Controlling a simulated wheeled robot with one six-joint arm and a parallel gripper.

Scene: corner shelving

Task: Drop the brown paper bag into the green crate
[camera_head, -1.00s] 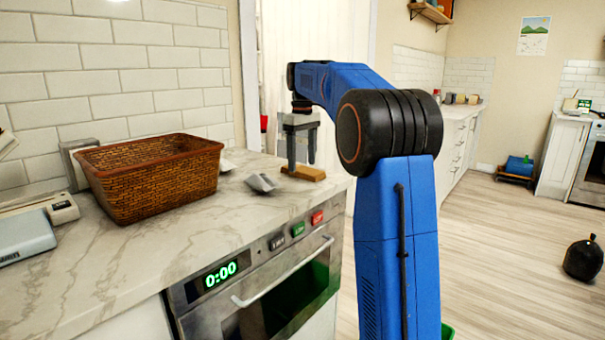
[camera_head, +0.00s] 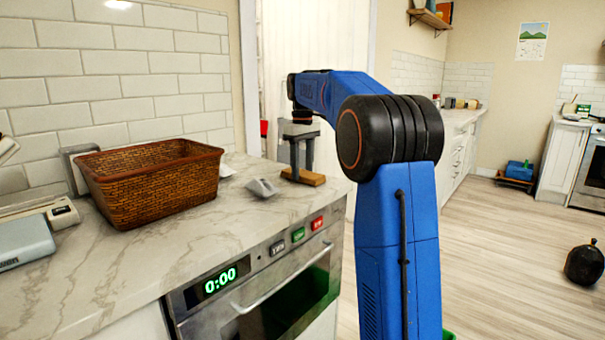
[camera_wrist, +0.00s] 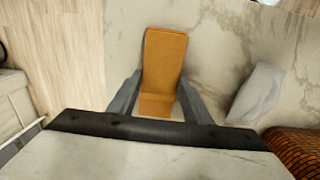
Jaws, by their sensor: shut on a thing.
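The brown paper bag (camera_head: 303,177) lies flat on the marble counter near its right end. It also shows in the wrist view (camera_wrist: 163,60) as an orange-brown block between my fingers. My gripper (camera_head: 301,172) points down over the bag and is shut on it, with one finger on each side in the wrist view (camera_wrist: 160,100). The bag looks still at counter height. A small piece of green (camera_head: 448,334) shows low beside my arm; it may be the green crate, mostly hidden.
A wicker basket (camera_head: 155,192) stands left on the counter. A small grey-white object (camera_head: 262,188) lies between it and the bag. An oven (camera_head: 265,285) sits under the counter. A black sack (camera_head: 584,263) lies on the floor at right. The middle floor is clear.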

